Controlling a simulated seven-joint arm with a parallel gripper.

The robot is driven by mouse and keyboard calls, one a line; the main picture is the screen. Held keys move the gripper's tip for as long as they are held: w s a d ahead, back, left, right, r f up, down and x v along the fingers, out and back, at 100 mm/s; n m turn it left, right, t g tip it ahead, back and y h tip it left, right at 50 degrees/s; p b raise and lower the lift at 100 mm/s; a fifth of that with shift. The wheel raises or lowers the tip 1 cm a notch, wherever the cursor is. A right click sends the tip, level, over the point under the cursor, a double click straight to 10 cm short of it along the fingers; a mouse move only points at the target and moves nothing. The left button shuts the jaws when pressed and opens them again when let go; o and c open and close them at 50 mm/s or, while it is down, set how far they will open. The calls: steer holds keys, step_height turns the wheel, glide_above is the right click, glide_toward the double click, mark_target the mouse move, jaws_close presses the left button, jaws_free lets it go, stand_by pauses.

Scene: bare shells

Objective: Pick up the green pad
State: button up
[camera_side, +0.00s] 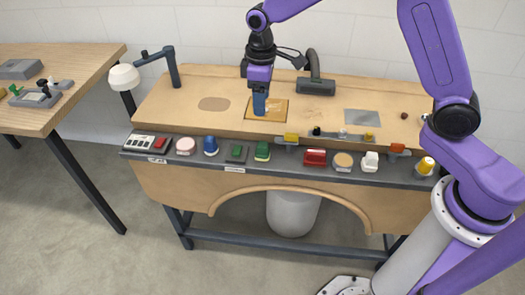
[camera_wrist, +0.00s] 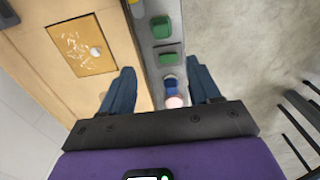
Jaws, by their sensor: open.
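Two green pieces sit side by side on the dark front rail of the workbench. One is a rounded green block (camera_side: 262,151), which also shows at the top of the wrist view (camera_wrist: 161,27). The other is a smaller green piece on a dark base (camera_side: 237,152), below the first in the wrist view (camera_wrist: 167,58). I cannot tell for certain which is the green pad. My gripper (camera_side: 260,106) is over the orange mat, behind the rail, and holds nothing. In the wrist view its blue fingers (camera_wrist: 162,68) are spread apart.
A blue knob (camera_side: 210,147) and a pink disc (camera_side: 185,146) sit left of the green pieces; a yellow piece (camera_side: 291,138) and a red block (camera_side: 315,158) sit right. The orange mat (camera_side: 280,110) lies behind. A lamp (camera_side: 124,77) stands at the bench's left end.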

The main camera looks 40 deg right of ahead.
mark_target(263, 144)
steer(key=f, duration=1.6)
steer(key=shift+s+f, duration=0.25)
steer(key=c, duration=1)
